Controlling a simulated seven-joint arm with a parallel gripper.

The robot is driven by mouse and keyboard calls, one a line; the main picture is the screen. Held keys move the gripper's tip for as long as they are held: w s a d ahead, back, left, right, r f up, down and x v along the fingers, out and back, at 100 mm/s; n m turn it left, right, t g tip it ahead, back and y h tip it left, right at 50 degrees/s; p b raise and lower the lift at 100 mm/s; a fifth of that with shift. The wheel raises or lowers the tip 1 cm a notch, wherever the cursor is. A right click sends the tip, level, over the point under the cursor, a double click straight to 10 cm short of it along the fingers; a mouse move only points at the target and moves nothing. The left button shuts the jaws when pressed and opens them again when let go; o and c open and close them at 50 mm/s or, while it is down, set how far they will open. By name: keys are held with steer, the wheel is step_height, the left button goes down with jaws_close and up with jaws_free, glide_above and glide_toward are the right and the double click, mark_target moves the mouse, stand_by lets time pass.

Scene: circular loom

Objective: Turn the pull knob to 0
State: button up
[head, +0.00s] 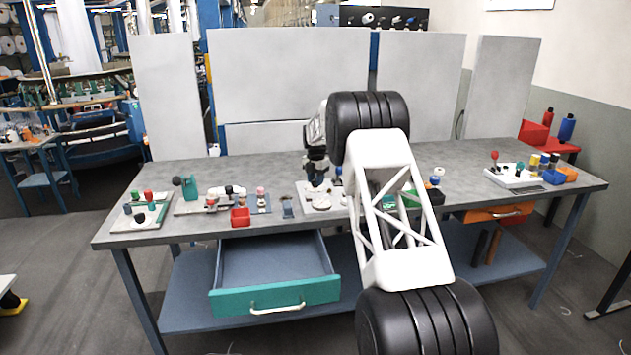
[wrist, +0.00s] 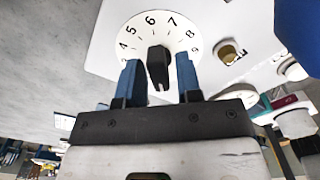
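The pull knob (wrist: 158,66) is a black bar-shaped knob at the centre of a white round dial (wrist: 180,42) in the wrist view. The figures 4 to 9 show around the dial's far rim; 0 is not visible. Which figure the knob points to I cannot tell. My gripper (wrist: 159,72) has its two blue fingers on either side of the knob, over the dial, with a gap on each side. It is open and holds nothing. In the head view my gripper (head: 317,168) is over the middle of the table, partly hidden by my arm.
The dial sits on a white panel with a brass-coloured knob (wrist: 231,53) to its right. A red box (head: 240,217) and several small fixtures stand left on the grey table (head: 265,172). A teal-fronted drawer (head: 275,296) stands open below the front edge.

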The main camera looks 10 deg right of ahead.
mark_target(315, 179)
steer(key=shift+o, duration=0.7)
steer(key=shift+r, duration=0.15)
steer(key=shift+r, duration=3.35)
steer(key=shift+c, duration=0.4)
